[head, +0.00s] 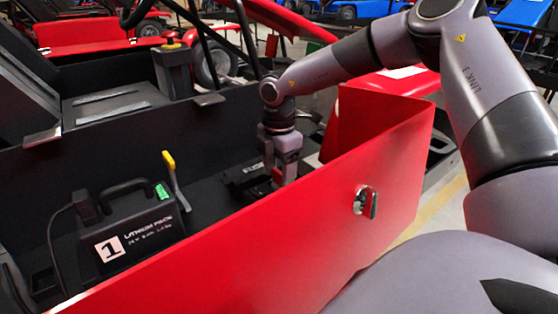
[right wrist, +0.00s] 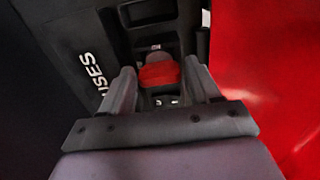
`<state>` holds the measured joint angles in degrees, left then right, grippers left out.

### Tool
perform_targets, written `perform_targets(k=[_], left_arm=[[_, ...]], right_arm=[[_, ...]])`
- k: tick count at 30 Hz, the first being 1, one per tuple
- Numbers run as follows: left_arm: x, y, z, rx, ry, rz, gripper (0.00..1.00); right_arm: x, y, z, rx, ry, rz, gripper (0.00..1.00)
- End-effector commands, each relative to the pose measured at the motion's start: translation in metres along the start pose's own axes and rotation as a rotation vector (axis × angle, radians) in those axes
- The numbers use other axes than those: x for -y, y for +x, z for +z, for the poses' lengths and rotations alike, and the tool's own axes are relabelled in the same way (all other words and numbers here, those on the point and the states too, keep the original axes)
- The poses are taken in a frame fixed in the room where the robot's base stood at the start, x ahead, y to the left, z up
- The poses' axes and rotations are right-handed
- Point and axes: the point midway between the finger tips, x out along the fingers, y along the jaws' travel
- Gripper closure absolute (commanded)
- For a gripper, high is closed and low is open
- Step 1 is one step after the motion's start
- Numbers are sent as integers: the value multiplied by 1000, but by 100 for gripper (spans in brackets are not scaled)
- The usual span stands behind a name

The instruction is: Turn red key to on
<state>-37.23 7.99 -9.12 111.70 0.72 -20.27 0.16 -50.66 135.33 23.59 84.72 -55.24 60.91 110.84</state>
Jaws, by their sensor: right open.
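The red key (right wrist: 160,74) shows in the right wrist view, at the middle of a dark recess in a black panel marked "USES" in part. My right gripper (right wrist: 163,84) is open, with one finger on each side of the red key; I cannot tell whether they touch it. In the head view my right gripper (head: 282,178) reaches down into the kart's side bay, behind the red panel, and the key itself is not clear there. My left gripper is not in view.
A black lithium battery pack (head: 140,232) marked 1 stands in the bay at left, near a yellow-topped lever (head: 172,175). The open red panel (head: 300,235) with a metal latch (head: 366,202) walls the near side. Other karts stand behind.

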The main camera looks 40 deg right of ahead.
Motion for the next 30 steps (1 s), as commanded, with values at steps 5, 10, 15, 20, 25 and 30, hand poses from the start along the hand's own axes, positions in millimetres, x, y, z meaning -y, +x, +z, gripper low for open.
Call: perform_targets(k=[5, 10, 15, 20, 25, 30], left_arm=[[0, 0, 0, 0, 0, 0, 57], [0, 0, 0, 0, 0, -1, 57], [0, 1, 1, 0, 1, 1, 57], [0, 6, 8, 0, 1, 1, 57], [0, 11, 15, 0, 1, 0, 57], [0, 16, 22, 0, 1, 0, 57]], right_arm=[[0, 1, 0, 0, 0, 0, 38], [0, 0, 0, 0, 0, 0, 74], [0, 1, 0, -1, 4, 0, 81], [0, 3, 0, 1, 52, 2, 81], [0, 2, 0, 1, 123, 2, 81], [0, 2, 0, 1, 196, 2, 81]])
